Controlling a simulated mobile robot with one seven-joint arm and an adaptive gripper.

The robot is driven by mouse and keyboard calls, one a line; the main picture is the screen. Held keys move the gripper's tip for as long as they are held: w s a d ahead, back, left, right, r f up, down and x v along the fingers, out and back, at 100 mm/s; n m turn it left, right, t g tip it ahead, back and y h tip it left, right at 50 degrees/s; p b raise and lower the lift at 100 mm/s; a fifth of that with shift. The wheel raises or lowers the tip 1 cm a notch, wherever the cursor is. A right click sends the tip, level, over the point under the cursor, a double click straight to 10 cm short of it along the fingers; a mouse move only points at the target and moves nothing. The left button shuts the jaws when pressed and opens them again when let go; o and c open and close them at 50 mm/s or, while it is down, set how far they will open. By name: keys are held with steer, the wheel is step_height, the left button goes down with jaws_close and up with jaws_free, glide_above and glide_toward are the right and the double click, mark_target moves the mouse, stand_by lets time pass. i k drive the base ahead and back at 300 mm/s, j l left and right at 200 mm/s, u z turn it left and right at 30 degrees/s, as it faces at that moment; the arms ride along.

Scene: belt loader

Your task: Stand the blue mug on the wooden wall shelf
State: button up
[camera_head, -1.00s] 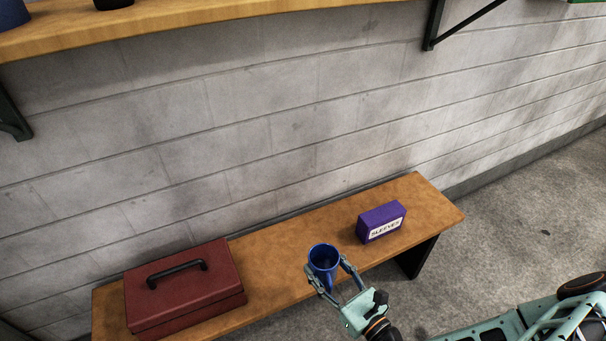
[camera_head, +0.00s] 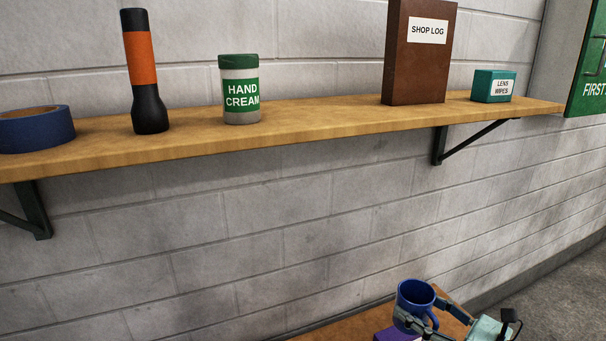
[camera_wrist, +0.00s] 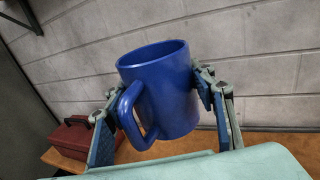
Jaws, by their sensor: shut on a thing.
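The blue mug (camera_head: 415,294) is at the lower right in the head view, below the level of the shelf and in front of the wall. My gripper (camera_head: 424,318) is shut on it. In the wrist view the mug (camera_wrist: 168,88) sits between the two fingers of my gripper (camera_wrist: 160,115), mouth up and slightly tilted in the picture, its handle toward the camera at left. The wooden wall shelf (camera_head: 310,130) runs across the head view, above and left of the mug.
On the shelf stand blue tape (camera_head: 36,130), a flashlight (camera_head: 145,75), hand cream (camera_head: 240,90), a brown shop log (camera_head: 416,60) and a lens wipes box (camera_head: 493,86). Shelf between hand cream and log is clear. A green first-aid cabinet (camera_head: 588,65) is at right. A red toolbox (camera_wrist: 72,137) sits on the bench (camera_head: 340,329).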

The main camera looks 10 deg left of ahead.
mark_target(340, 115)
steer(key=k+l+u, duration=0.2)
steer(key=u, duration=0.15)
steer(key=k+l+u, duration=0.2)
steer(key=u, duration=0.15)
steer(key=k+l+u, duration=0.35)
steer(key=i+j, duration=0.1)
